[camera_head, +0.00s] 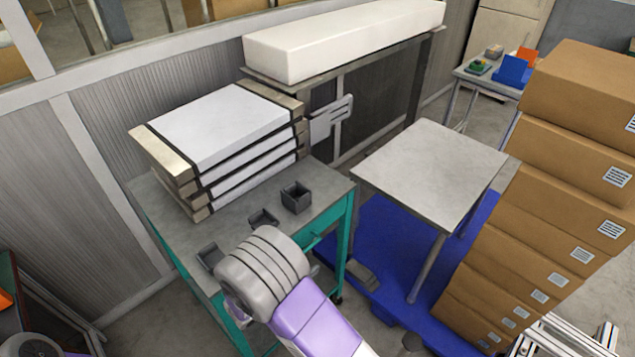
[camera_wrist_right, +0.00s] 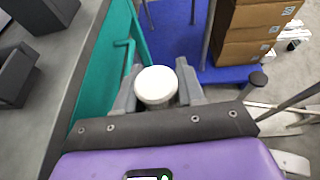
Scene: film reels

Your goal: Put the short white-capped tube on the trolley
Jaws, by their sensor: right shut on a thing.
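In the right wrist view my right gripper (camera_wrist_right: 157,92) is shut on a tube with a round white cap (camera_wrist_right: 155,80). The cap faces the camera and hides most of the body, so its length cannot be told. The teal-sided table on casters (camera_head: 235,214), which looks like the trolley, is beside the gripper; its edge (camera_wrist_right: 104,70) runs along the left of the wrist view. The tube appears to be past this edge, above the floor and blue base. In the head view my right wrist hides the tube and most of the gripper. My left gripper is not in view.
Small dark open boxes (camera_head: 296,196) and stacked white-topped panels (camera_head: 215,125) occupy the grey top. A pale table (camera_head: 430,170) stands over a blue platform (camera_head: 375,230) to the right. Stacked cartons (camera_head: 575,150) rise beside it. A long white block (camera_head: 340,40) lies on a shelf behind.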

